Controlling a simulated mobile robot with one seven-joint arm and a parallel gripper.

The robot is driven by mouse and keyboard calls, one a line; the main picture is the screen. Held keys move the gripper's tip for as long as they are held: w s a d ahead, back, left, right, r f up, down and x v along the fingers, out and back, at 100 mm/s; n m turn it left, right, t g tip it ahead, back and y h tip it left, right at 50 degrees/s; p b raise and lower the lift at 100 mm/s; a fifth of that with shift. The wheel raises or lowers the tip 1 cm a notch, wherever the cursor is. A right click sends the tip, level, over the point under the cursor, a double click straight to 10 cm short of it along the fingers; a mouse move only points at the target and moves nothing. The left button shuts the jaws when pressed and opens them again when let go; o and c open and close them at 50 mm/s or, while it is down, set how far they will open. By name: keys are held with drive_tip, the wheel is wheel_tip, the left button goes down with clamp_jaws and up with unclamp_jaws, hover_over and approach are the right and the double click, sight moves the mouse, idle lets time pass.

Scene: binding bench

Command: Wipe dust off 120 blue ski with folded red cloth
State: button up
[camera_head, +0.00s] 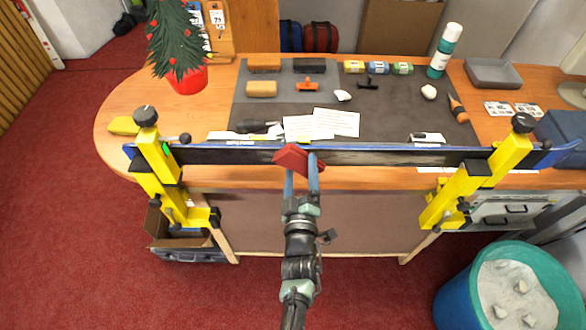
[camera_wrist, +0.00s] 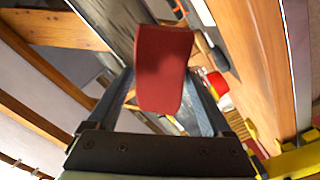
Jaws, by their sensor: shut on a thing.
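The blue ski (camera_head: 380,155) lies level along the front of the bench, held at both ends by yellow clamps. The folded red cloth (camera_head: 298,158) is at about the middle of the ski, overlapping its front edge in the head view. My gripper (camera_head: 303,172) is shut on the cloth. In the wrist view the red cloth (camera_wrist: 163,70) sits between my gripper's fingers (camera_wrist: 160,105), with the dark ski surface (camera_wrist: 105,25) behind it. I cannot tell whether the cloth touches the ski.
The left yellow clamp (camera_head: 160,165) and right yellow clamp (camera_head: 485,172) stand up past the ski. The wooden bench (camera_head: 125,100) holds a dark mat (camera_head: 285,95) with tools and papers. A small tree (camera_head: 178,45) is back left; a teal bin (camera_head: 455,298) stands on the floor at right.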

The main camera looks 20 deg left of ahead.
drive_tip(key=shift+w+d+p, duration=0.2)
drive_tip(key=shift+w+d, duration=0.05)
drive_tip(key=shift+d, duration=0.6)
drive_tip(key=shift+w+d+p, duration=0.2)
drive_tip(key=shift+w+d, duration=0.05)
drive_tip(key=shift+d, duration=0.65)
drive_tip(key=shift+w+d+p, duration=0.2)
drive_tip(key=shift+w+d, duration=0.05)
drive_tip(key=shift+d, duration=0.6)
